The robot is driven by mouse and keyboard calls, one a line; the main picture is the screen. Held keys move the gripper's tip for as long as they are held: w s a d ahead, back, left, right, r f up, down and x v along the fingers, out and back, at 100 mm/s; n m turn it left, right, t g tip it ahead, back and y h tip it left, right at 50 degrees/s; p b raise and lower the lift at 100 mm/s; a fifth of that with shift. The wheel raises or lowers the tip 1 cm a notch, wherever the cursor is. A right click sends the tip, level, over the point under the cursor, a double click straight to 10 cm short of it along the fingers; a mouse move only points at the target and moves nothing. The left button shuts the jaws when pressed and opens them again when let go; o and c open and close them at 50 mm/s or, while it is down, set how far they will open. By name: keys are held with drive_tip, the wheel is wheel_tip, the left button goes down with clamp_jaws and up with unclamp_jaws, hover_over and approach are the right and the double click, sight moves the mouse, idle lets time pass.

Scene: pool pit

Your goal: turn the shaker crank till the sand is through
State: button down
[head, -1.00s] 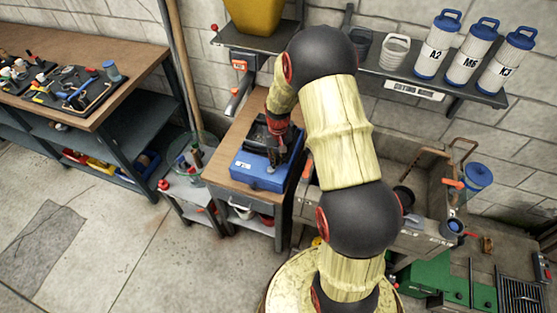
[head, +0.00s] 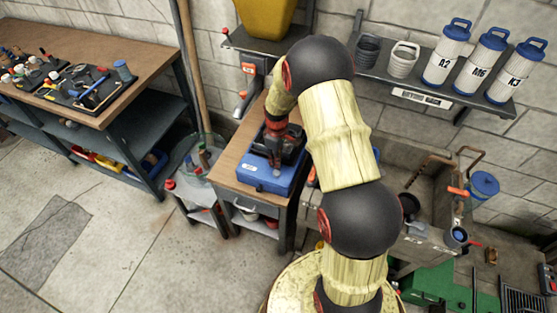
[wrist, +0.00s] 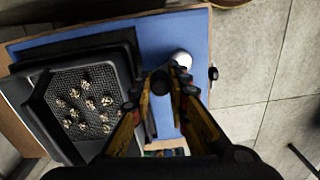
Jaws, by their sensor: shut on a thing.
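The shaker is a blue box (head: 262,179) on a small wooden-topped bench, with a black sieve tray (wrist: 50,133) on it. In the wrist view several speckled pebbles (wrist: 85,100) lie on the sieve's grey mesh, and I see no clear layer of sand there. My gripper (wrist: 164,78) is beside the tray over the blue top, shut on the dark crank handle (wrist: 160,82). The fingers partly hide the handle and crank arm. A pale round cap (wrist: 180,58) shows just beyond the fingertips. In the head view my gripper (head: 274,158) covers part of the shaker.
A yellow hopper (head: 262,22) stands on the shelf behind the shaker. Labelled canisters (head: 484,62) are on the right shelf. A tool bench (head: 140,57) stands left, and a low stand with bottles (head: 197,172) is close beside the shaker's bench. Open floor lies in front left.

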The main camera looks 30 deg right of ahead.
drive_tip(key=shift+w+a+n, duration=0.1)
drive_tip(key=shift+a+n, duration=0.05)
drive_tip(key=shift+n, duration=0.45)
drive_tip(key=c, duration=1.7)
unclamp_jaws()
